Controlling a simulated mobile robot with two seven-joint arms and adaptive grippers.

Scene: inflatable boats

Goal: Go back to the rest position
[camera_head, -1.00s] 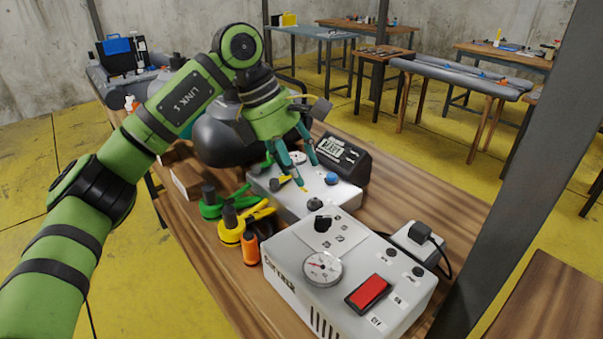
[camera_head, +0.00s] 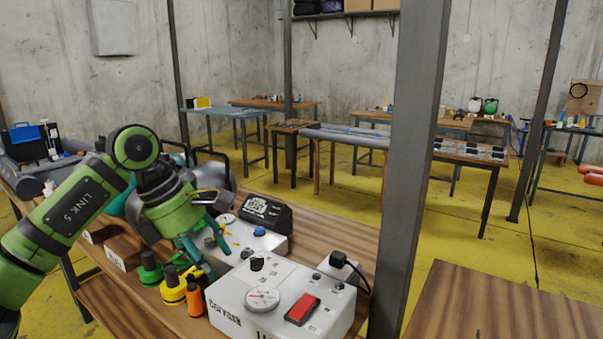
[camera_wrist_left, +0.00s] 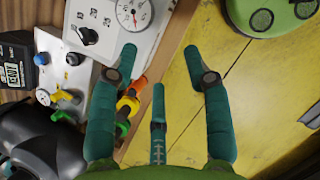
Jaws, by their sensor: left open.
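My left gripper (camera_head: 204,258) reaches over the near wooden table from the left in the head view. Its teal fingers are spread and empty in the left wrist view (camera_wrist_left: 165,65). They hang beside the white box with a gauge and red switch (camera_head: 280,300) and above the green (camera_head: 150,270), yellow (camera_head: 173,290) and orange (camera_head: 194,297) items. A second white box with a blue knob (camera_head: 262,238) stands behind, partly hidden by the gripper. My right gripper is out of view.
The near wooden table (camera_head: 345,238) also bears a black device with a display (camera_head: 265,212). A grey post (camera_head: 412,150) rises just right of the table. Another wooden tabletop (camera_head: 500,305) is at the lower right. Yellow floor (camera_head: 440,235) lies open between the tables.

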